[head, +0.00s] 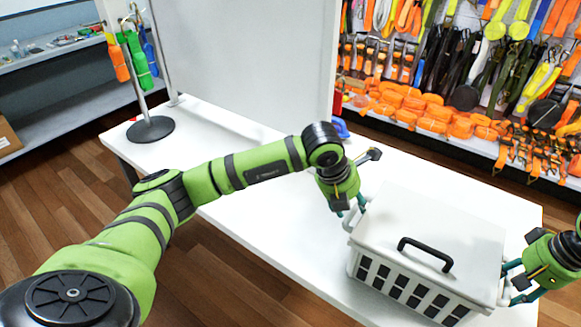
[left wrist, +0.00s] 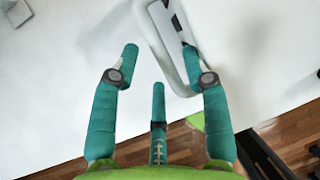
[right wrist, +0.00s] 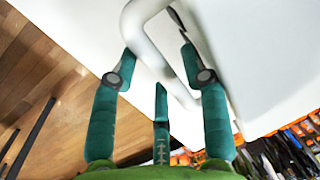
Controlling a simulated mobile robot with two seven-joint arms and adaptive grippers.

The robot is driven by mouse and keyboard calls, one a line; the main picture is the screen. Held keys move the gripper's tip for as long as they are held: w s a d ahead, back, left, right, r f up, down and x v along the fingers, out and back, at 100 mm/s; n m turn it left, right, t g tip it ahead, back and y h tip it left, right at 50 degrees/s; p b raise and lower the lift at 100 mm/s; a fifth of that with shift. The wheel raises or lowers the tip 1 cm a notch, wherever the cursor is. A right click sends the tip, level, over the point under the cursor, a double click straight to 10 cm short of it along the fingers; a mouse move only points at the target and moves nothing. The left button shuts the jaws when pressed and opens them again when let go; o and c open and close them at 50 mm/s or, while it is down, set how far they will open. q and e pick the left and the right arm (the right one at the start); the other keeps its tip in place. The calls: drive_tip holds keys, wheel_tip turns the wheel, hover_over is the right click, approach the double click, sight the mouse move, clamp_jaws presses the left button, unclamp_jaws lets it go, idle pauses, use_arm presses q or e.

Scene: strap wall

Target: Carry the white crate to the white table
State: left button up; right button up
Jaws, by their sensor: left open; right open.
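The white crate (head: 385,285) has slotted sides and a flat lid with a black handle (head: 425,254). It sits upright on the right part of a white table (head: 240,195). My left gripper (head: 352,209) is open at the crate's left end; in the left wrist view its fingers stand either side of a bar of the white end handle (left wrist: 163,48). My right gripper (head: 506,284) is open at the crate's right end; in the right wrist view a bar of that end's handle (right wrist: 150,47) lies between its fingers. Contact cannot be told.
A pole stand (head: 150,129) with green and orange straps is at the table's far left. A blue object (head: 340,128) lies by the panel's edge. Strap shelves (head: 430,115) fill the back right. The table's left half is mostly clear.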

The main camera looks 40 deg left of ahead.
use_arm(q)
drive_tip(key=v, duration=0.3)
drive_tip(key=shift+s+a+r, duration=0.2)
drive_tip(key=shift+r, duration=0.15)
use_arm(e)
wheel_tip(320, 180, up, 12)
drive_tip(key=d, duration=0.2)
drive_tip(key=shift+s+d+f, duration=0.1)
drive_tip(key=shift+f, duration=0.05)
